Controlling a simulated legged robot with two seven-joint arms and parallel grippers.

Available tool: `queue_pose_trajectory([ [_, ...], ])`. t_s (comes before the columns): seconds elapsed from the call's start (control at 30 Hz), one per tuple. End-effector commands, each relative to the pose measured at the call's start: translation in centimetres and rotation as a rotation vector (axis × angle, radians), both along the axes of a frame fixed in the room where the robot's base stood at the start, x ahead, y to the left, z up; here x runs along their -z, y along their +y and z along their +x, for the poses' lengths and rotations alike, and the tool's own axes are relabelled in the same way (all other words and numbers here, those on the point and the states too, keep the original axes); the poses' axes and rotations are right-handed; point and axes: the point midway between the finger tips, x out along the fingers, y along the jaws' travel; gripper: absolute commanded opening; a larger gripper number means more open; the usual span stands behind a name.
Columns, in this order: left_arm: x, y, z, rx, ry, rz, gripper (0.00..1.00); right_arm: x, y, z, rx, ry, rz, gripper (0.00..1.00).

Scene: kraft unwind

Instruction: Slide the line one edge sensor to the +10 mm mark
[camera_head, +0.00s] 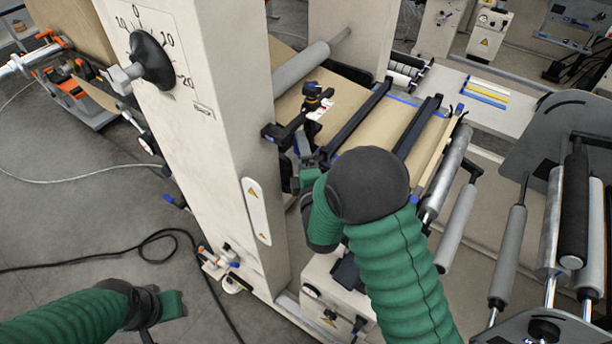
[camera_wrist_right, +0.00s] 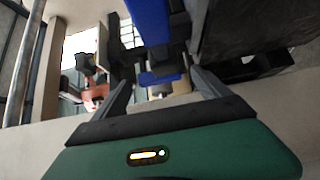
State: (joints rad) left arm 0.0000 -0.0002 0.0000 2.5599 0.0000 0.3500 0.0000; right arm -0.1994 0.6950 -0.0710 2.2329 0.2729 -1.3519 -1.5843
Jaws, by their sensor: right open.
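The line one edge sensor appears to be the small black unit with an orange top (camera_head: 316,92), on a black bracket beside the cream machine column, over the brown web. A white and red label (camera_head: 321,109) sits just below it; any marks there are too small to read. My right arm crosses in front, and its gripper is mostly hidden in the head view. In the right wrist view my right gripper (camera_wrist_right: 160,79) is open, with a blue part (camera_wrist_right: 150,22) and dark bracket pieces just beyond the fingers. Contact cannot be told. My left gripper (camera_head: 168,305) is low at left, away from the sensor, its fingers unclear.
The cream column (camera_head: 225,130) carries a dial with a black knob (camera_head: 151,60). Dark bars (camera_head: 418,126) cross the brown web (camera_head: 372,124) right of the sensor. Grey rollers (camera_head: 446,172) stand farther right. A black cable (camera_head: 165,237) lies on the floor at left.

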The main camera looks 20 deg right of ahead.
Motion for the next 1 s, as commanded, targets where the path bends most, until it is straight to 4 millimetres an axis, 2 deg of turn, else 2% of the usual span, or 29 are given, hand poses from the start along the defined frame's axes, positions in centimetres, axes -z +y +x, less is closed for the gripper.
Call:
queue_pose_trajectory([
  [0.2,1.5,0.0,0.0,0.0,0.0,0.0,0.36,0.4,1.0,-5.6,-0.005,0.002,0.0,0.85],
  [0.37,2.2,0.0,0.0,0.0,0.0,0.0,0.36,0.4,1.5,-9.4,-0.005,0.002,-0.002,0.85],
  [0.4,-0.1,0.0,-0.1,0.0,0.002,0.0,0.36,-0.7,1.5,-9.4,-0.002,0.008,-0.003,0.85],
  [0.7,-6.7,0.0,0.0,0.0,0.0,0.0,0.36,-0.8,1.8,-11.5,-0.002,0.01,-0.003,0.85],
  [0.77,-7.4,0.0,0.0,0.0,0.0,0.0,0.36,-0.6,1.9,-12.1,-0.005,0.009,-0.003,0.85],
  [0.9,-7.5,0.0,0.0,0.0,0.0,0.0,0.36,0.0,2.2,-14.1,-0.004,0.005,-0.002,0.85],
  [1.0,-7.5,0.0,0.0,0.0,0.001,0.0,0.36,0.2,2.3,-14.5,-0.004,0.004,-0.002,0.85],
])
